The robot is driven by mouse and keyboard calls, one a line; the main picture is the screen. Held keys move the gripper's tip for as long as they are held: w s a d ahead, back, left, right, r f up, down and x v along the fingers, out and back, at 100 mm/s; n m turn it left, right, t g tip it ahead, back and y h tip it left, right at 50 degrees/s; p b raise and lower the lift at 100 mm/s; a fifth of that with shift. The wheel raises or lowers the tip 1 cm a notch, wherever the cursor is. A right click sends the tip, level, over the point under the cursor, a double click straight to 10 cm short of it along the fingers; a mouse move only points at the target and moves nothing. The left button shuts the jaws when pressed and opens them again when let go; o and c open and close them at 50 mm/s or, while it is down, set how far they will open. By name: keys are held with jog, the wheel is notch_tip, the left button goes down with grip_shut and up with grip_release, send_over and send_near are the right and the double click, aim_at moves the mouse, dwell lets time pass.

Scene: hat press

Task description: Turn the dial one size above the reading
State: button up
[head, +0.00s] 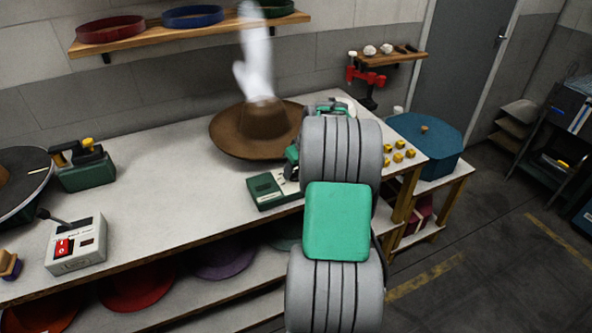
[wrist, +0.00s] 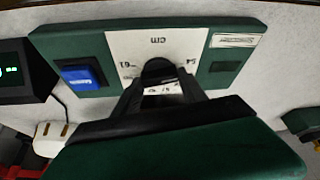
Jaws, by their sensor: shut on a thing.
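The dial box is a green case (wrist: 235,85) with a white scale plate marked "cm", "61" and "54", seen upside down in the wrist view. In the head view the dial box (head: 262,191) lies on the bench, partly behind my arm. The black dial knob (wrist: 158,67) stands at the middle of the scale. My gripper (wrist: 160,88) is shut on the dial knob, its dark fingers covering part of the scale. A blue button (wrist: 83,76) is beside the scale. A dark display (wrist: 12,74) with green digits is cut off at the left edge; its reading is not legible.
A brown hat (head: 232,140) under white steam sits behind the dial box. A grey box with a red switch (head: 64,247) and a green device (head: 86,172) stand to the left. Small yellow pieces (head: 398,157) lie at the bench's right end. The bench (head: 165,165) is clear between.

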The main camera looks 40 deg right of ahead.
jog(key=m+b, duration=0.1)
jog(key=m, duration=0.1)
jog(key=m+h+b, duration=0.1)
jog(key=m, duration=0.1)
jog(key=shift+a+f+h, duration=0.1)
jog(key=shift+a+h, duration=0.05)
jog(key=shift+h, duration=0.15)
jog(key=m, duration=0.2)
jog(key=m+g+h+b, duration=0.1)
jog(key=m, duration=0.1)
jog(key=shift+w+m+g, duration=0.1)
jog(key=shift+m+g, duration=0.2)
jog(key=shift+m, duration=0.1)
jog(key=m, duration=0.2)
jog(key=m+g+h, duration=0.1)
jog(key=m, duration=0.1)
jog(key=shift+m+g, duration=0.3)
jog(key=m+g+p, duration=0.1)
jog(key=m, duration=0.3)
jog(key=shift+w, duration=0.1)
jog(key=shift+g, duration=0.3)
jog(key=o, duration=1.4)
jog(key=shift+h, duration=0.3)
jog(key=shift+c, duration=0.2)
